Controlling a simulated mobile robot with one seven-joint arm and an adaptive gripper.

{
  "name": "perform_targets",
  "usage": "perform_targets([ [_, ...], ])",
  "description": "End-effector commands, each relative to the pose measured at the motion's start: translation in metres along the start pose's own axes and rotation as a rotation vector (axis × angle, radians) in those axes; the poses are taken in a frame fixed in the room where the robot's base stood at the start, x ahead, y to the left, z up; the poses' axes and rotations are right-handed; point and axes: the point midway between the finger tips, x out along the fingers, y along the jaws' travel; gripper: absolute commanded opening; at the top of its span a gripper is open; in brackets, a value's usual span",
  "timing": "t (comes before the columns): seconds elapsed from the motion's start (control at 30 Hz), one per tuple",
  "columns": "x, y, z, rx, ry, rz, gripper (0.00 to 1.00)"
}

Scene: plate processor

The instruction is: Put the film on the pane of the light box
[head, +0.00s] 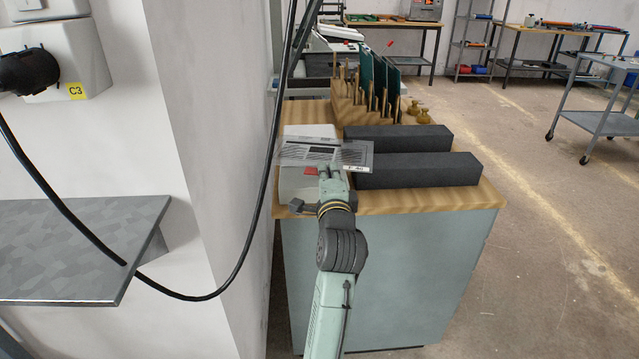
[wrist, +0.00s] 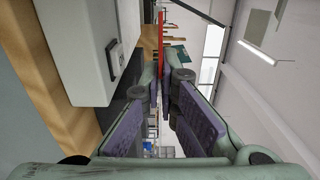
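The film (head: 345,155) is a clear sheet with dark printed bars and a small white label at its right corner. My gripper (head: 331,170) is at the film's near edge, its fingers closed together. In the wrist view, my gripper (wrist: 162,85) has a thin red edge (wrist: 160,40) between its fingertips, apparently the film seen edge-on. The light box (head: 297,187) is a pale box on the bench's left end; its side also shows in the wrist view (wrist: 75,50). The film overlaps the box's top, its right end past the box. The pane is largely hidden; contact cannot be told.
Two dark long blocks (head: 420,170) lie right of the light box on the wooden bench top (head: 440,199). A wooden rack (head: 346,110) with green plates stands behind, with brass pieces (head: 416,113) beside it. A black cable (head: 262,190) hangs left near the wall.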

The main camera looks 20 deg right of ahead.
Motion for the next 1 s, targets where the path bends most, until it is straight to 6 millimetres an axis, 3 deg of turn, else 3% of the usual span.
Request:
perform_targets([
  [0.07, -0.006, 0.000, 0.012, -0.001, -0.002, 0.000, 0.00],
  [0.2, -0.011, 0.003, 0.019, 0.001, 0.001, 0.000, 0.00],
  [0.47, -0.011, 0.035, 0.020, 0.001, 0.000, 0.003, 0.00],
  [1.0, -0.011, 0.045, 0.019, 0.001, 0.001, 0.000, 0.00],
])
